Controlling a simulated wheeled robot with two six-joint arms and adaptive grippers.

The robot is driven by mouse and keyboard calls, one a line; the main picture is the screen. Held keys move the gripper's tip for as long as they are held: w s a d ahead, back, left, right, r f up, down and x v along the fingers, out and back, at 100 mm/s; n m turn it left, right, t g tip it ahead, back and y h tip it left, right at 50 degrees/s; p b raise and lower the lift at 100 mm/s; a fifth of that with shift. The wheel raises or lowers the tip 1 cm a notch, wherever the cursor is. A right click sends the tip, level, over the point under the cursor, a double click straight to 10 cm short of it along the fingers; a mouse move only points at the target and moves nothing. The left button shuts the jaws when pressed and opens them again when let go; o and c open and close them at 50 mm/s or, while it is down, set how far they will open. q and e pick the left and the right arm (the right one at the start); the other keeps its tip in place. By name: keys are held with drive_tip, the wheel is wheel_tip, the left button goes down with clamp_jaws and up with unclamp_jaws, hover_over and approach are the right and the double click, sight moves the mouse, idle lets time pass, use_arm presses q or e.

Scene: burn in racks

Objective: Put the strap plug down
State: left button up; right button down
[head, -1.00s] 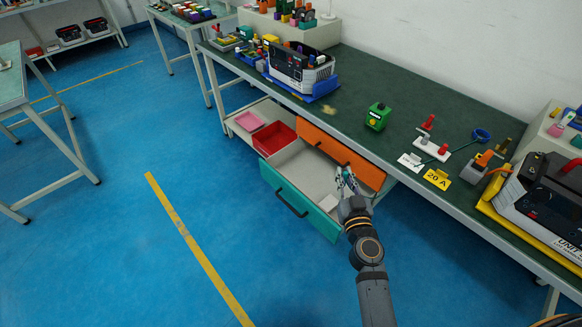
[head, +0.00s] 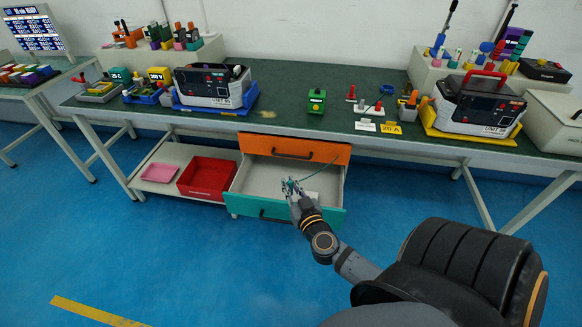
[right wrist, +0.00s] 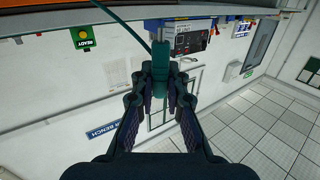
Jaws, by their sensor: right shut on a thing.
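My right gripper (head: 291,187) is over the open teal-fronted drawer (head: 260,208) of the bench. It is shut on the strap plug, a small teal block that shows between the fingertips in the right wrist view (right wrist: 160,64). A thin green strap (head: 318,172) runs from the plug up and to the right in the head view. It also shows in the right wrist view (right wrist: 124,22), curving off to the upper left. The far end of the strap is not clear. My left gripper is not in view.
An orange drawer front (head: 295,148) is just above the open drawer. A red bin (head: 207,178) and a pink tray (head: 159,173) sit on the shelf to the left. The green bench top (head: 285,100) has free room around a green READY box (head: 316,101).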

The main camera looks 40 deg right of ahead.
use_arm(q)
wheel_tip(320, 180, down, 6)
drive_tip(key=b, duration=0.4)
use_arm(e)
drive_tip(key=s+d+f+m+g+h, duration=0.1)
drive_tip(key=s+d+f+m+h, duration=0.15)
drive_tip(key=d, duration=0.65)
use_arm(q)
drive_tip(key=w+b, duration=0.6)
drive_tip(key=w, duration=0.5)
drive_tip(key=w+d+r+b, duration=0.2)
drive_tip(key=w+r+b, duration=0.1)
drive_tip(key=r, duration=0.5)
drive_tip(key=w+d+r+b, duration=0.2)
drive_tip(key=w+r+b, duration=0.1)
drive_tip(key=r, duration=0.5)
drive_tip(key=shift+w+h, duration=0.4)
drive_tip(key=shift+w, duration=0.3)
use_arm(e)
drive_tip(key=w+a+f, duration=0.2)
drive_tip(key=w+f, duration=0.4)
drive_tip(key=w+a+f, duration=0.2)
drive_tip(key=w+f, duration=0.5)
drive_tip(key=shift+w+a+f+h, duration=0.15)
drive_tip(key=shift+a+f+h, duration=0.2)
drive_tip(key=shift+h, duration=0.1)
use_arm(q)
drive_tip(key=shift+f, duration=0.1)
use_arm(e)
drive_tip(key=shift+n, duration=0.25)
